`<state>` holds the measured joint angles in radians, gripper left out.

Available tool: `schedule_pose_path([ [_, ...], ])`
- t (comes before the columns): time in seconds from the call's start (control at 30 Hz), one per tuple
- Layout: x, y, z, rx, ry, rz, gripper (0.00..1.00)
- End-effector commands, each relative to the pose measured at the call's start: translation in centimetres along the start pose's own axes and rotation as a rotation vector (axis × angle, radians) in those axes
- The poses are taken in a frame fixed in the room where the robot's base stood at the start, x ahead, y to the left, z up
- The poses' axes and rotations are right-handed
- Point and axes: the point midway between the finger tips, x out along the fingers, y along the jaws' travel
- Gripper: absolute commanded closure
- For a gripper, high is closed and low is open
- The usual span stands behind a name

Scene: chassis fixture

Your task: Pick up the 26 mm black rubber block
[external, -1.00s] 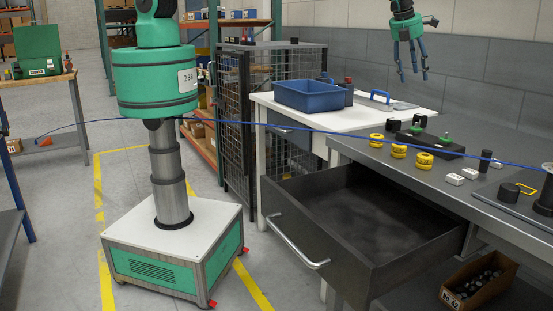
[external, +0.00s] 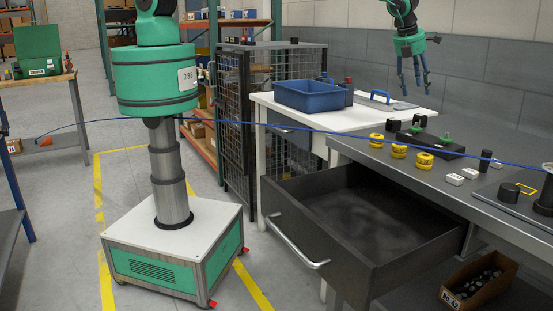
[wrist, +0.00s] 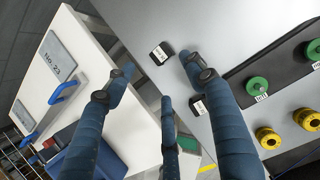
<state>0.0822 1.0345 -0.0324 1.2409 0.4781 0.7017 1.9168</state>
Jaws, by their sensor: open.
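Two small black blocks with white labels lie on the grey bench top in the wrist view, one near the top centre (wrist: 161,53) and one lower beside a finger (wrist: 198,105). I cannot read the labels, so I cannot tell which is the 26 mm rubber block. In the external view, black blocks show near the bench's back left, one (external: 392,125) nearer the yellow rings and one (external: 419,120) behind. My gripper (external: 415,88) hangs above the benches, its blue fingers spread, open and empty. In the wrist view my gripper (wrist: 160,76) has its fingers around and above the blocks, apart from them.
A black plate with green knobs (external: 430,143) and several yellow rings (external: 398,151) stand close by. A blue bin (external: 313,96) and a blue-handled plate (external: 390,101) are on the white table. An open drawer (external: 400,262) juts out below. A blue cable crosses the external view.

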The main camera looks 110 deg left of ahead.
Motion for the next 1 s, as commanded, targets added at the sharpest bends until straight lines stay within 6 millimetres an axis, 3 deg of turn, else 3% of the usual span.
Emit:
schedule_pose_path([
  [0.43, 5.0, -0.1, 0.0, 0.0, 0.0, 0.0, 0.45],
  [1.0, 5.7, -0.1, 0.0, 0.0, 0.0, -0.001, 0.45],
])
